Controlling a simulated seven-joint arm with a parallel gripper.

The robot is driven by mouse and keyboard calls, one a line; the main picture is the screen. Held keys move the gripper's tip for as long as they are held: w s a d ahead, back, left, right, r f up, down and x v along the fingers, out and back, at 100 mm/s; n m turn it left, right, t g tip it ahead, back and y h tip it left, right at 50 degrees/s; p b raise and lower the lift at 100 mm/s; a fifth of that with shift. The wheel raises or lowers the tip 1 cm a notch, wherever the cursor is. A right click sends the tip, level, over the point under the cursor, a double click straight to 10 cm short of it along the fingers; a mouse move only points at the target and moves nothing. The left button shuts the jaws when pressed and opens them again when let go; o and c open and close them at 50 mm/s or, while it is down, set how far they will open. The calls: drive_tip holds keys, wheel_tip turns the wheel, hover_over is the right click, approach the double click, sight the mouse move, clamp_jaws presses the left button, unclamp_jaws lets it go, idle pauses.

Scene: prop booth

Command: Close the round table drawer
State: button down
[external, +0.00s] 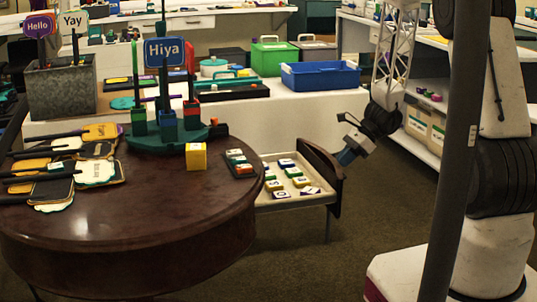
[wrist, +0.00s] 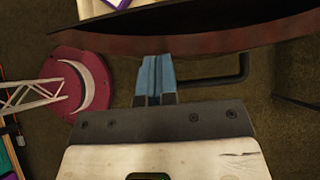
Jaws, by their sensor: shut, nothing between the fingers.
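The round table (external: 120,215) has a dark wooden top and stands at the left of the external view. Its drawer (external: 290,205) sticks out from the right side, with several small lettered blocks lying in it. The dark curved drawer front (external: 325,170) faces right, toward my arm. In the wrist view the reddish-brown drawer front (wrist: 215,42) crosses the top, with a black bar handle (wrist: 238,70) on it. My gripper (external: 345,155) is at the outer side of the drawer front; its blue fingers (wrist: 152,65) are shut and empty, beside the handle. I cannot tell whether they touch the front.
On the tabletop are a yellow block (external: 196,156), a sign holder with a "Hiya" sign (external: 165,52), and several paddle signs (external: 95,172). A blue bin (external: 320,76) stands on the counter behind. A dark pole (external: 452,150) stands before my arm. Carpet floor is open below the drawer.

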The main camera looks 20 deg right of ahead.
drive_tip(key=a, duration=2.1)
drive_tip(key=shift+a, duration=0.1)
drive_tip(key=shift+d, duration=1.25)
drive_tip(key=v, duration=1.1)
drive_tip(key=shift+d+f, duration=0.35)
drive_tip(key=shift+d, duration=0.05)
drive_tip(key=c, duration=1.8)
unclamp_jaws()
